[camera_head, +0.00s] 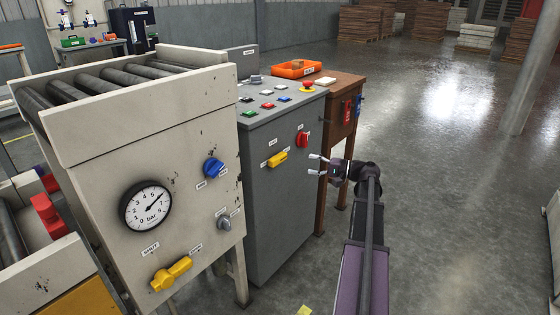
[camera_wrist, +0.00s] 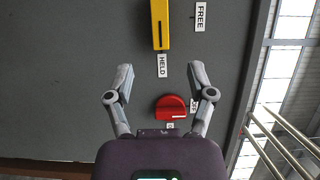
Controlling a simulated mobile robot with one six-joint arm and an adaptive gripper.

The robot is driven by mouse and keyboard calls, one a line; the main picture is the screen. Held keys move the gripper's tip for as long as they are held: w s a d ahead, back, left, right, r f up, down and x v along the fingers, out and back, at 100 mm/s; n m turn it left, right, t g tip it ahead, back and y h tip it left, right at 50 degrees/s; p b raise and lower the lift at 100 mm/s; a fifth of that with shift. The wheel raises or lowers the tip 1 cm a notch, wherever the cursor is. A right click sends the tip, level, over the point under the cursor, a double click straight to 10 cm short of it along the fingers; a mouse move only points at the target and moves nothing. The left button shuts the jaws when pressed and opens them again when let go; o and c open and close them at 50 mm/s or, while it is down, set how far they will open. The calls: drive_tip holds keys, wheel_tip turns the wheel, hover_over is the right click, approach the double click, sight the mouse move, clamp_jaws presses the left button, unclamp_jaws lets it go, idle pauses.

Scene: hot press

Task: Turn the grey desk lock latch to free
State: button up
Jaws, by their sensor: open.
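The grey desk (camera_head: 262,208) stands at the centre of the head view. On its front is a yellow latch (camera_head: 278,158), lying roughly level; in the wrist view the yellow latch (camera_wrist: 160,25) has its slotted end at the HELD label (camera_wrist: 162,65). The FREE label (camera_wrist: 201,16) is off to one side of it. My gripper (camera_head: 318,165) is open and empty, in front of the desk, to the right of the latch and apart from it. In the wrist view my gripper's fingers (camera_wrist: 161,68) are spread; the latch's far end is cut off.
A red knob (camera_head: 302,139) is on the desk front right of the latch; the red knob (camera_wrist: 170,107) shows between my fingers. A wooden table (camera_head: 340,88) with an orange tray (camera_head: 297,69) adjoins the desk. A beige machine (camera_head: 150,165) stands left. Floor at right is open.

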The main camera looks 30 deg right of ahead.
sight(281, 160)
drive_tip(key=x, duration=1.1)
drive_tip(key=shift+w+a, duration=0.25)
drive_tip(key=shift+w, duration=0.05)
drive_tip(key=shift+c, duration=0.2)
clamp_jaws()
